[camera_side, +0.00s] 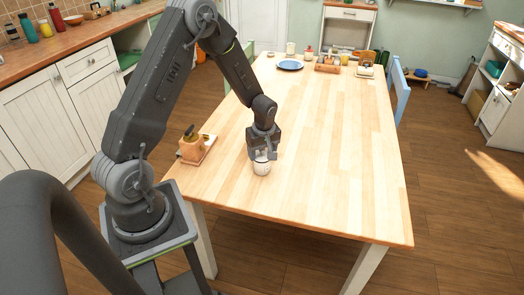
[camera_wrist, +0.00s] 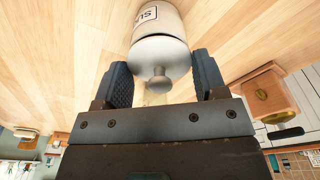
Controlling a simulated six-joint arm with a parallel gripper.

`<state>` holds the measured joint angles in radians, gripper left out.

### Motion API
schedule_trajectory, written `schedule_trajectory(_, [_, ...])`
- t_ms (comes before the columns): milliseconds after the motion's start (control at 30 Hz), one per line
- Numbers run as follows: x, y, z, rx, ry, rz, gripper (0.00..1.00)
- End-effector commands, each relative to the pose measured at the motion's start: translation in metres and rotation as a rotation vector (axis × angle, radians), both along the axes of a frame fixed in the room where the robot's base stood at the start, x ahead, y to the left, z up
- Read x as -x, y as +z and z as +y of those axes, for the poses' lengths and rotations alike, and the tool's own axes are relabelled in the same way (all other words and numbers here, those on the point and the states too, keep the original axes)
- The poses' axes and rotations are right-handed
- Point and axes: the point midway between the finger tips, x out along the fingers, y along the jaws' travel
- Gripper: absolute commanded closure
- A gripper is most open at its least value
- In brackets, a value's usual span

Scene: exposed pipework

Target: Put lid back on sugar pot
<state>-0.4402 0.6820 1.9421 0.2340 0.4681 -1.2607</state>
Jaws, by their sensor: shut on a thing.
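The white sugar pot (camera_side: 262,169) stands upright on the wooden table, directly below my gripper (camera_side: 262,155). In the wrist view the pot (camera_wrist: 155,20) shows part of dark lettering in a frame. The pale lid (camera_wrist: 160,50) with its round knob (camera_wrist: 159,80) is between my two fingers (camera_wrist: 163,80), which are shut on it from both sides. The lid is lined up over the pot's mouth, with a thin dark line between them. I cannot tell whether it rests fully on the rim.
A wooden holder (camera_side: 192,148) with dark-handled items stands on a small board left of my gripper. A blue plate (camera_side: 289,65), a wooden caddy (camera_side: 327,64) and jars are at the table's far end. The table's middle and right are clear.

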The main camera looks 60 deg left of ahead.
Motion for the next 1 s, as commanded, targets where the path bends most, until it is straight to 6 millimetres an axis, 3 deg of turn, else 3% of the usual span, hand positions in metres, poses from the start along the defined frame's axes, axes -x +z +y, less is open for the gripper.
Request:
schedule_trajectory(100, [0.0, 0.0, 0.0, 0.0, 0.0, 0.0, 0.58])
schedule_trajectory(133, [0.0, 0.0, 0.0, 0.0, 0.0, 0.0, 0.32])
schedule_trajectory(400, [0.0, 0.0001, 0.0, 0.0, 0.0, 0.0, 0.06])
schedule_trajectory(567, [0.0, 0.0001, 0.0, 0.0, 0.0, 0.0, 0.05])
schedule_trajectory(633, [0.0001, 0.0, 0.0, 0.0, 0.0, 0.0, 0.0])
schedule_trajectory(1000, [-0.0002, 0.0071, 0.0001, -0.001, 0.0, -0.001, 0.0])
